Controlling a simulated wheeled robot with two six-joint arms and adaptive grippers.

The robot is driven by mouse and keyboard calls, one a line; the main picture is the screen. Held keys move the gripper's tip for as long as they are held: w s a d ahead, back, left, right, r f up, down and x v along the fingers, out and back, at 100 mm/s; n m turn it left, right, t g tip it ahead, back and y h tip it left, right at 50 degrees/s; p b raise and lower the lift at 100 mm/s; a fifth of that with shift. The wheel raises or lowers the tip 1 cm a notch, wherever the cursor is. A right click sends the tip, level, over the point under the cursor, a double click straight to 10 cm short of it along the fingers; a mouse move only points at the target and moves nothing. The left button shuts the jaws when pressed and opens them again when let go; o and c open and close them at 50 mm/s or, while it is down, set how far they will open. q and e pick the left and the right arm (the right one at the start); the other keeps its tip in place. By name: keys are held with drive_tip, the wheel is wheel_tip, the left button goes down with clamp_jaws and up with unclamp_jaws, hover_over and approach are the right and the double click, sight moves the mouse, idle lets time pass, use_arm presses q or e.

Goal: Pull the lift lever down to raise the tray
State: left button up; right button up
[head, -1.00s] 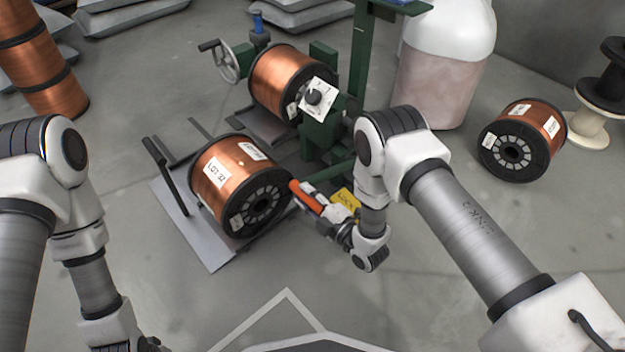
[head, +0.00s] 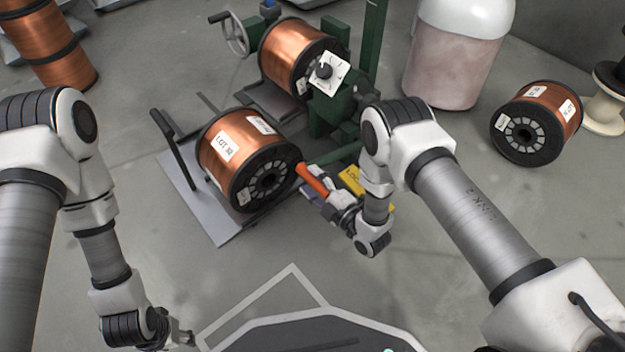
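The lift lever has an orange handle (head: 313,180) that slants down to the right beside the near spool. My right gripper (head: 330,199) is at the handle's lower right end. Its fingers are small and partly hidden, so I cannot tell whether they close on the handle. The tray (head: 225,230) is a grey plate low at the floor. A copper spool (head: 235,150) labelled LOT 32 lies on it on its side. My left gripper (head: 186,339) is low at the bottom left, away from the lever, and its fingers are unclear.
A yellow LOCK plate (head: 352,178) is just behind my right gripper. A green machine frame (head: 325,115) holds another spool (head: 285,50) and a handwheel (head: 236,38). Dark posts (head: 178,150) stand at the tray's left. A loose spool (head: 535,122) lies at right. Floor in front is clear.

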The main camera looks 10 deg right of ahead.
drive_tip(key=shift+s+d+f, duration=0.1)
drive_tip(key=v, duration=1.1)
drive_tip(key=shift+s, duration=0.4)
drive_tip(key=shift+d, duration=0.15)
